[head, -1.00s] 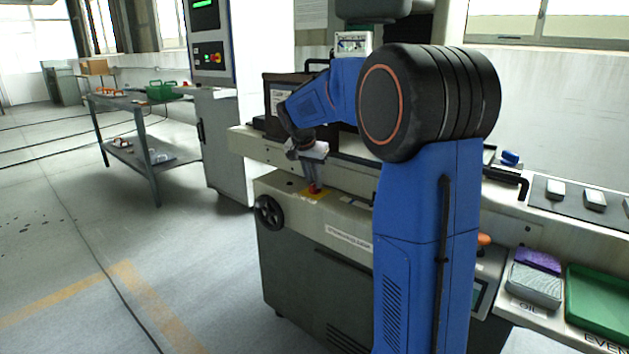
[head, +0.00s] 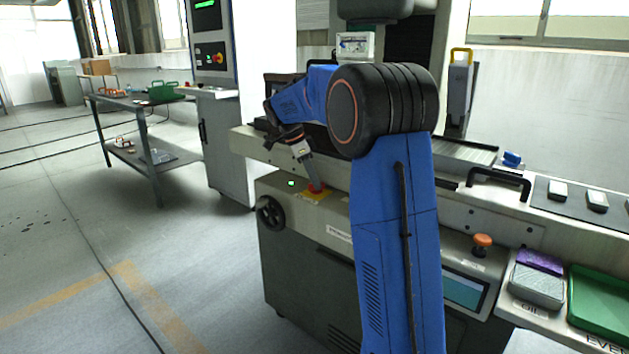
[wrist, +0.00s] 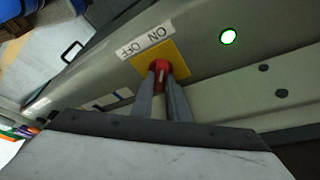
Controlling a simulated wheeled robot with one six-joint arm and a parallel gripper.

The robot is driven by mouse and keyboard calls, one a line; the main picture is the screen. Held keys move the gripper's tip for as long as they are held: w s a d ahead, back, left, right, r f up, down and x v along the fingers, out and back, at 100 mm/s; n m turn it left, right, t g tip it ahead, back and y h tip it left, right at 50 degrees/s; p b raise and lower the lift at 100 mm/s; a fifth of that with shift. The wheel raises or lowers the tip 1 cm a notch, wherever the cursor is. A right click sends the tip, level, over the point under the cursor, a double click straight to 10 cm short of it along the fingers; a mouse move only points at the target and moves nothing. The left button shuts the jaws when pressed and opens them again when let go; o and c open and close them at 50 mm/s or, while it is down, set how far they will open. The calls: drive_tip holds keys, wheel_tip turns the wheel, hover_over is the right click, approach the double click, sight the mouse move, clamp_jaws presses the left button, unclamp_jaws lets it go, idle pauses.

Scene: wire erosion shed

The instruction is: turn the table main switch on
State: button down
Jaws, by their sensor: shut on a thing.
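The table main switch is a red knob (wrist: 160,65) on a yellow plate (wrist: 184,60) with ON and OFF labels, upside down in the wrist view. In the head view the plate (head: 306,199) lies on top of the grey machine's front ledge. My gripper (head: 316,187) reaches down to it. In the wrist view my gripper (wrist: 159,74) has both fingers shut on the red knob, hiding part of it. A round lamp (wrist: 228,36) near the plate glows green; it also shows lit in the head view (head: 291,183).
A black handwheel (head: 270,212) sits on the machine's front left. An orange knob (head: 482,243) and a screen (head: 464,290) are to the right, near a green tray (head: 598,305). The floor at left is open.

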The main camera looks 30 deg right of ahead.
drive_tip(key=shift+m, duration=0.5)
drive_tip(key=shift+g, duration=0.3)
drive_tip(key=c, duration=1.7)
unclamp_jaws()
drive_tip(key=shift+w, duration=0.1)
drive_tip(key=v, duration=1.7)
drive_tip(key=shift+d+r, duration=0.1)
drive_tip(key=shift+r, duration=0.2)
